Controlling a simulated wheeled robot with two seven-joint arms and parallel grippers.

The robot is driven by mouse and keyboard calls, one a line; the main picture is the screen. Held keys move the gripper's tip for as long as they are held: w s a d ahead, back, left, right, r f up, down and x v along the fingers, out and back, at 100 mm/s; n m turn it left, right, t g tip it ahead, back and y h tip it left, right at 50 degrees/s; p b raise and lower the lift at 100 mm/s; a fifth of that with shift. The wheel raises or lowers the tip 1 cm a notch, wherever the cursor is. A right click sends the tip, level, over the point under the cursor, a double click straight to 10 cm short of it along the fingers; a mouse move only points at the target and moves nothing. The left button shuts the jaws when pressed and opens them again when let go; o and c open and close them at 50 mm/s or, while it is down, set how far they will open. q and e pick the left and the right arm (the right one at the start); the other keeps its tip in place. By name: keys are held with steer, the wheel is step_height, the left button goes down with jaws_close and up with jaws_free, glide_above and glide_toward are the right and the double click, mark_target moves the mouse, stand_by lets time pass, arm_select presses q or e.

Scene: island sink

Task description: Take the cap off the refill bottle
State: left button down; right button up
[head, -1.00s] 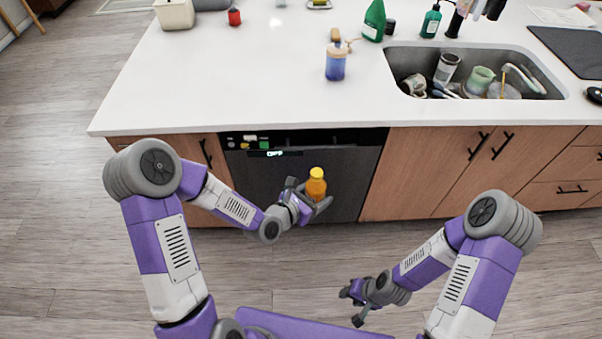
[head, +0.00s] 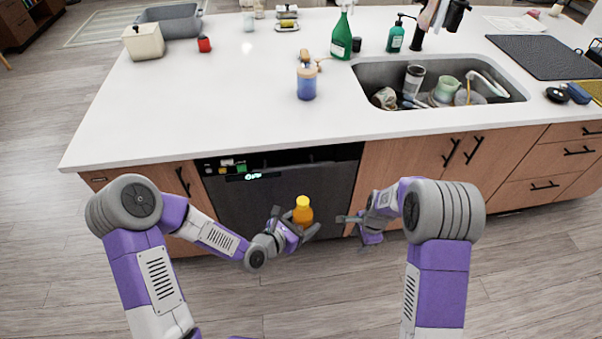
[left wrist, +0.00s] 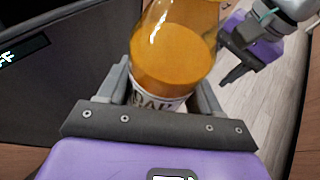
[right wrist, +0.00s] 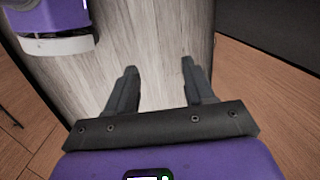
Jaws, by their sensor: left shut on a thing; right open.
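The refill bottle (head: 302,214) is orange with a yellow-orange cap (head: 302,201) on top. It stands about upright in my left gripper (head: 304,232), in front of the dishwasher. In the left wrist view the bottle (left wrist: 175,55) fills the space between the fingers, with a white label low down; its cap is out of that view. My left gripper is shut on the bottle. My right gripper (head: 352,228) is open and empty, a little to the right of the bottle and apart from it. In the right wrist view nothing lies between its fingers (right wrist: 160,85).
The dark dishwasher front (head: 270,190) is behind the bottle. The sink (head: 440,85) holds several dishes. The wooden floor is clear.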

steer(key=w+a+r+m, duration=0.2)
steer(key=w+r, duration=0.1)
steer(key=r, duration=0.3)
steer(key=w+a+r+m, duration=0.2)
steer(key=w+r+m, duration=0.1)
steer(key=r, duration=0.3)
steer(key=m+h, duration=0.1)
steer(key=m, duration=0.8)
glide_toward(301, 199)
steer(key=shift+w+f, duration=0.1)
steer(key=shift+w, duration=0.1)
steer(key=shift+s+a, duration=0.1)
steer(key=shift+a, duration=0.05)
step_height(301, 199, down, 8)
steer(key=shift+r, duration=0.1)
